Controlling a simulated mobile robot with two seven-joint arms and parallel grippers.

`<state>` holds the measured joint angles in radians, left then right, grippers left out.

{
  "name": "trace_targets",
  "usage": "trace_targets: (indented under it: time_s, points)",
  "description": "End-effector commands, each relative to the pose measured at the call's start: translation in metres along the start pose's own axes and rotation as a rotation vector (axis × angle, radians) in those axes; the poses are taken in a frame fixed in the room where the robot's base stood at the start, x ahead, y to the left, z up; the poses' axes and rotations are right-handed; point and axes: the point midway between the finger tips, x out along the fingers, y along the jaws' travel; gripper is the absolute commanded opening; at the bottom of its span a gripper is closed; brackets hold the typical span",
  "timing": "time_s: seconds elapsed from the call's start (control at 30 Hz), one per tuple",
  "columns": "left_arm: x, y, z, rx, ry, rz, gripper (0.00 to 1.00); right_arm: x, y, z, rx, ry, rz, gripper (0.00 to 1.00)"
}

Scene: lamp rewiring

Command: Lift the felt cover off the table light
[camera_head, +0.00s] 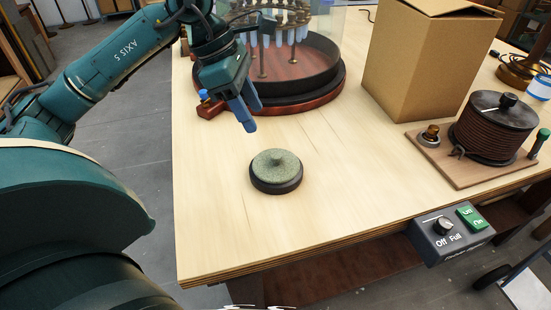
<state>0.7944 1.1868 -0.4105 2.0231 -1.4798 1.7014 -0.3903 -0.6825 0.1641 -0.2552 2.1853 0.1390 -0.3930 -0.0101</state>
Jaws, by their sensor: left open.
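My left gripper (246,115) is above the table, behind and slightly left of the cover. Its blue fingers point down, and it is open, empty and apart from the cover. What lies under the cover is hidden. My right gripper is not in view.
A glass-domed apparatus on a red-brown round base (305,100) stands behind my left gripper. A cardboard box (420,65) and a wound coil on a board (493,125) stand to the right. A control box (450,235) is at the front edge. Table around the cover is clear.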

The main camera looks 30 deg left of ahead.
Motion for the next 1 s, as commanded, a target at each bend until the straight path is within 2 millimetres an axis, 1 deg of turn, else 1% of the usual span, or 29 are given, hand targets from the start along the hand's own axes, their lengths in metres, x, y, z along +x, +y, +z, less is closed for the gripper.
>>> trace_targets:
  time_s: [0.03, 0.2, 0.3, 0.47, 0.7, 0.83, 1.0]
  points:
    - [0.013, -0.001, 0.000, 0.001, 0.000, -0.007, 0.47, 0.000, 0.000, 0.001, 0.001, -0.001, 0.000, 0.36]
    - [0.042, -0.001, 0.001, 0.001, -0.002, -0.005, 0.47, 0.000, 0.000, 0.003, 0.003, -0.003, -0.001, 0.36]
    - [0.052, -0.001, 0.000, 0.001, -0.001, -0.004, 0.47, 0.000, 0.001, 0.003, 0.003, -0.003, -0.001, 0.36]
    - [0.062, 0.000, 0.001, 0.000, -0.002, -0.004, 0.47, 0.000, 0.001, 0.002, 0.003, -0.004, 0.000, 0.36]
    - [0.097, 0.004, 0.000, 0.001, -0.002, -0.005, 0.47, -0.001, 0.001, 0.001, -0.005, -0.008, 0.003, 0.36]
    - [0.107, 0.005, 0.000, 0.001, -0.002, -0.003, 0.47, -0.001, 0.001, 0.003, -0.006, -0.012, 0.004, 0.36]
    - [0.109, 0.005, 0.000, 0.000, -0.002, -0.002, 0.47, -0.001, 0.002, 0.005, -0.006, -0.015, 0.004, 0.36]
